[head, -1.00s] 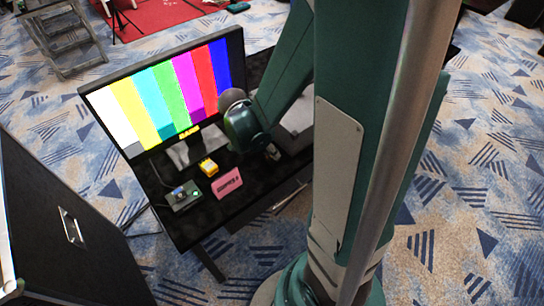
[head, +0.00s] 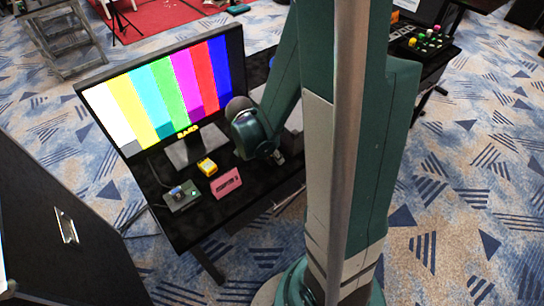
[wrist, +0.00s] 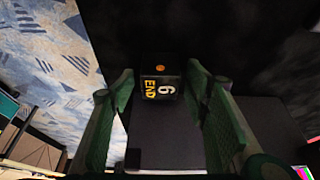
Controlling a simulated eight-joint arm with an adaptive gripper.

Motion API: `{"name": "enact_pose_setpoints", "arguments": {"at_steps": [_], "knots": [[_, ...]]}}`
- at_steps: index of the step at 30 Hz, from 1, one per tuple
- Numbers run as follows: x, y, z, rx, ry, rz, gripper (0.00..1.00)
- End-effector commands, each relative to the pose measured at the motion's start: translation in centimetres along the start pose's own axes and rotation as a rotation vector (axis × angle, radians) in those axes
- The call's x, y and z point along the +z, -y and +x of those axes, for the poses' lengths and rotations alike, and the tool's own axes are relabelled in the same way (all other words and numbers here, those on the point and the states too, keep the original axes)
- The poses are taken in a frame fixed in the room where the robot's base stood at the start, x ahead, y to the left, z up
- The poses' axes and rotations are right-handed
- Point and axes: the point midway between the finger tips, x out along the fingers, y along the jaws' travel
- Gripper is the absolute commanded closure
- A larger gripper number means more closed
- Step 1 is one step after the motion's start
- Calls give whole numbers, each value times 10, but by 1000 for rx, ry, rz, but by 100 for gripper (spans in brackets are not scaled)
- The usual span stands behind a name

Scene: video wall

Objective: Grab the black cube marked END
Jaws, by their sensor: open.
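The black cube (wrist: 160,88) shows in the wrist view, with a yellow END and a white 6 on its near side and an orange mark on top. My gripper (wrist: 160,79) has its green fingers spread on the left and right of the cube. Dark gaps show between the cube and both fingers, and I cannot tell how deep it sits between them. In the head view my gripper (head: 276,158) is low over the black table (head: 220,212), right of the monitor's base. The cube cannot be made out there.
A monitor (head: 165,90) with colour bars stands at the table's back. A yellow box (head: 207,167), a pink card (head: 226,183) and a small grey device (head: 181,195) lie in front. A black case (head: 50,220) stands left. Another table with a button panel (head: 425,42) is at upper right.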

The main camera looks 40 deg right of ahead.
Motion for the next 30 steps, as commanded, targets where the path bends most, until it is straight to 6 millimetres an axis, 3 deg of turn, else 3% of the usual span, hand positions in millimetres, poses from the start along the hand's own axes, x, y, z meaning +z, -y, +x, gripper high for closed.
{"name": "enact_pose_setpoints", "arguments": {"at_steps": [12, 19, 30], "knots": [[0, 0, 0, 0, 0, 0, 54], [0, 0, 0, 0, 0, 0, 83], [0, 0, -1, 0, 0, 0, 84]]}}
